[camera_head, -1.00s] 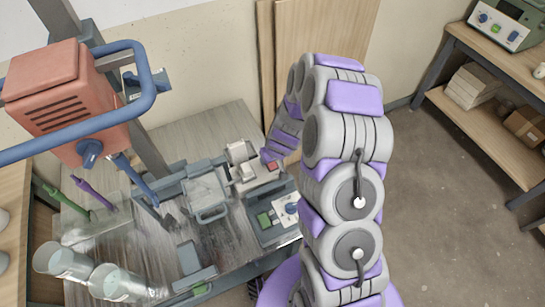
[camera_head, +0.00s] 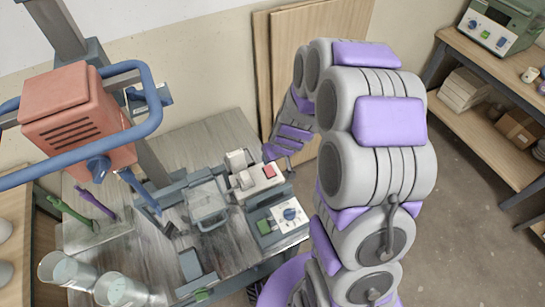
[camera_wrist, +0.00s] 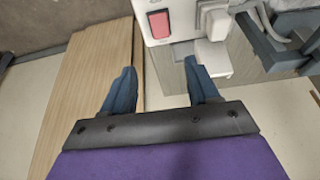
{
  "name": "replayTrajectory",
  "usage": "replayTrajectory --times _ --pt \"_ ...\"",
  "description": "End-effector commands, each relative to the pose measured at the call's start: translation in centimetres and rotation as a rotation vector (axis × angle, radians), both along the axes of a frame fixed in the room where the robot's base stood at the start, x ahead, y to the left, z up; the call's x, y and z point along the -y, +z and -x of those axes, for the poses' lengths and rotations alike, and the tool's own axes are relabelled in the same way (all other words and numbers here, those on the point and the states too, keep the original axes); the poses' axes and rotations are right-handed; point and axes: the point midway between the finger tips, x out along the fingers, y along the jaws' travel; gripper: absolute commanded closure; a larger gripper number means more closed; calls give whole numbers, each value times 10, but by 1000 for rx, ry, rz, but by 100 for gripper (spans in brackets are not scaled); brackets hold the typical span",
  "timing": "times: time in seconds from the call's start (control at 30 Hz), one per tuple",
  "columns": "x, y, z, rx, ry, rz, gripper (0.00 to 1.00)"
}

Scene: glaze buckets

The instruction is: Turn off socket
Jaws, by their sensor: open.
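The socket (camera_head: 258,184) is a pale box on the grey table, with a red switch (camera_head: 269,171) at its right end and white plugs on its left part. In the wrist view the socket (camera_wrist: 183,12) is at the top, with the red switch (camera_wrist: 159,24) upright in the picture. My gripper (camera_head: 280,152) is just behind and above the switch in the head view. In the wrist view my gripper (camera_wrist: 161,72) has its two blue-grey fingers wide apart with nothing between them. The switch lies beyond the fingertips, apart from them. Its on or off position cannot be told.
A grey control box with a blue knob (camera_head: 291,214) stands in front of the socket. A red mixer head (camera_head: 75,110) with a blue handle hangs at the left. Glass beakers (camera_head: 120,290) stand front left. Wooden boards (camera_head: 300,60) lean behind.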

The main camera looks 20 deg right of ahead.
Motion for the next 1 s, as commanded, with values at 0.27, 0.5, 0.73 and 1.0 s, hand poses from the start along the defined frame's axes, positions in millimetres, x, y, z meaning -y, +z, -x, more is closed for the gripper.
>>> replayTrajectory --times 0.27,0.5,0.73,1.0 --pt "3 32 11 1 0 -1 40" --pt "4 36 13 0 -1 -1 40" --pt "4 36 13 0 0 -1 40" --pt "3 38 14 -2 1 -3 40"
